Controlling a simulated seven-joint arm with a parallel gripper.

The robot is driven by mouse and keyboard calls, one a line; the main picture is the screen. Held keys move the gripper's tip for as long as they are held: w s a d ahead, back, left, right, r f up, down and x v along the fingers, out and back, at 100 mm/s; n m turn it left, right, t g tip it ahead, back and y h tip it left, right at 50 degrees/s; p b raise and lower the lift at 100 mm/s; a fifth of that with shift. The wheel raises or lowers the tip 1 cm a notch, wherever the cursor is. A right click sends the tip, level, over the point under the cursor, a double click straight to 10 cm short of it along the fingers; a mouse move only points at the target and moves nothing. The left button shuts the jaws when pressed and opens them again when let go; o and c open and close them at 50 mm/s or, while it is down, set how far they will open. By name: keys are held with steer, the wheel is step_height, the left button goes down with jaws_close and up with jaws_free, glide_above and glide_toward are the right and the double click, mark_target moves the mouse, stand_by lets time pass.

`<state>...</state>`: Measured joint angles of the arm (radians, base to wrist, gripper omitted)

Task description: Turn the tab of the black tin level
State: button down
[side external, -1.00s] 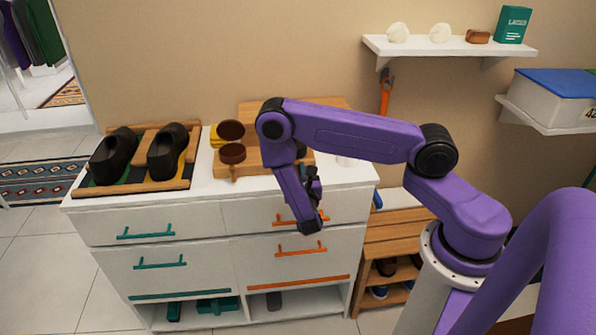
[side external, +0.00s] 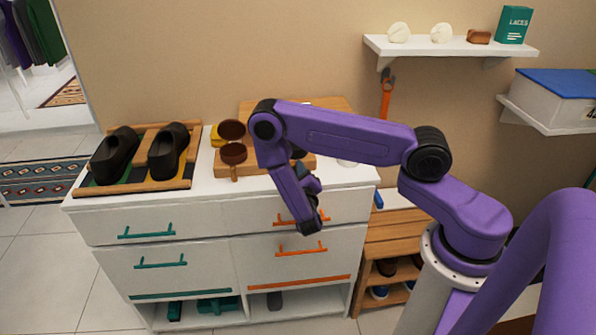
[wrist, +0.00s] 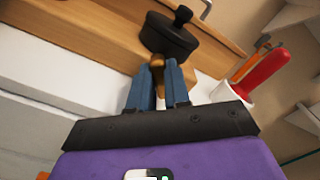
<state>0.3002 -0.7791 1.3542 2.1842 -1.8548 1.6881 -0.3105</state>
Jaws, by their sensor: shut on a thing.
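The black tin (wrist: 166,38) stands on the wooden board, with a dark knob on top, in the upper middle of the wrist view. Its small brown tab (wrist: 157,61) sticks out from the front toward me. My gripper (wrist: 157,78) is shut on the tab with its two blue fingers, which cover most of it, so its exact tilt is hard to tell. In the side view my gripper (side external: 303,173) is at the counter's front edge, and my arm hides most of the tin (side external: 298,153).
A brown tin (side external: 233,153) with its lid raised stands left on the wooden board (side external: 262,169). Black shoes (side external: 115,155) sit on a rack farther left. A red-handled tool (wrist: 262,72) stands in a white holder at right. Drawers with orange handles (side external: 302,250) lie below my gripper.

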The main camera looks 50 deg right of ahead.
steer(key=n, duration=0.5)
steer(key=shift+a+f+n, duration=0.1)
steer(key=shift+f+n, duration=0.05)
steer(key=shift+n, duration=0.15)
steer(key=shift+f+n, duration=0.1)
steer(key=shift+n, duration=2.1)
steer(key=c, duration=1.1)
jaws_free()
